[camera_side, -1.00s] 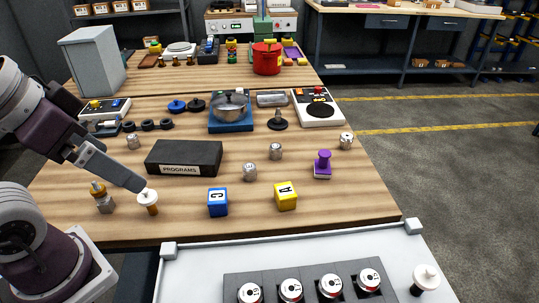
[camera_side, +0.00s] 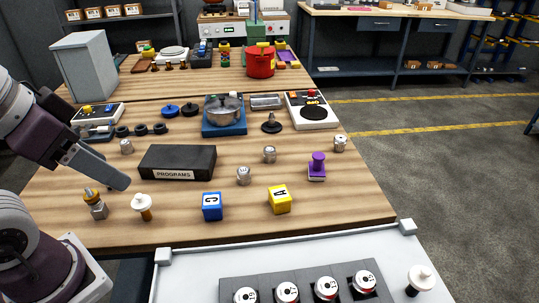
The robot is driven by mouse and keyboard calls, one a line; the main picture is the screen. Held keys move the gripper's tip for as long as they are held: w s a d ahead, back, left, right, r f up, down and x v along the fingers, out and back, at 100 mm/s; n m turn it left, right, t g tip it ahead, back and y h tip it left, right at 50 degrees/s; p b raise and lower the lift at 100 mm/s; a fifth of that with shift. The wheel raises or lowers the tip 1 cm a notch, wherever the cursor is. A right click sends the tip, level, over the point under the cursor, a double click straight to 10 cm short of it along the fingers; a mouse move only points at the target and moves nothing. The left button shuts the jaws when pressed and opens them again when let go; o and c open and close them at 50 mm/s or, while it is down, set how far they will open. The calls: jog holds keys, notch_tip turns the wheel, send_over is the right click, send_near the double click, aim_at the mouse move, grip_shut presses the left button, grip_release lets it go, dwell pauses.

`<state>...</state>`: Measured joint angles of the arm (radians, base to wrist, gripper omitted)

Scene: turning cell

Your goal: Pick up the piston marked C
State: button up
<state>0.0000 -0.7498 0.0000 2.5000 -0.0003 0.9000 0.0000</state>
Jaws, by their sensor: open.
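Several small silvery cylinders that look like pistons stand on the wooden bench: one at the left (camera_side: 127,147), two near the middle (camera_side: 244,176) (camera_side: 270,155), and one at the right (camera_side: 340,144). Their markings are too small to read, so I cannot tell which one is C. My gripper (camera_side: 104,173) is at the left, a grey bar seen from the side above the bench. It is open and apart from these cylinders. Its fingertips are mostly hidden.
A black PROGRAMS box (camera_side: 178,161) lies between my gripper and the middle cylinders. A blue block marked C (camera_side: 212,206), a yellow A block (camera_side: 280,199), a purple stamp (camera_side: 317,168) and a white-topped knob (camera_side: 143,206) stand nearby. A tray (camera_side: 180,268) holds a dark rack.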

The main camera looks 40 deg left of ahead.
jog(key=w+d+f+n+g+h, duration=0.1)
jog(key=w+d+n+g+h, duration=0.3)
jog(key=w+n, duration=0.55)
jog(key=n+t+h, duration=0.4)
jog(key=n+h, duration=0.3)
jog(key=n, duration=0.3)
send_near(270, 149)
jog(key=s+d+r, duration=0.6)
jog(key=s+r, duration=0.1)
jog(key=w+a+f+n+t, duration=0.1)
jog(key=a+f+n, duration=0.1)
jog(key=w+a+f+n, duration=0.2)
jog(key=f, duration=0.1)
jog(key=w+a+f+n+t, duration=0.1)
jog(key=a+f+n, duration=0.1)
jog(key=shift+w+a+f+t, duration=0.15)
jog(key=shift+w+a+t, duration=0.1)
jog(key=shift+a+t, duration=0.1)
jog(key=x, duration=0.8)
jog(key=f+x, duration=0.1)
jog(key=x, duration=0.3)
jog(key=shift+s+a, duration=0.15)
grip_shut()
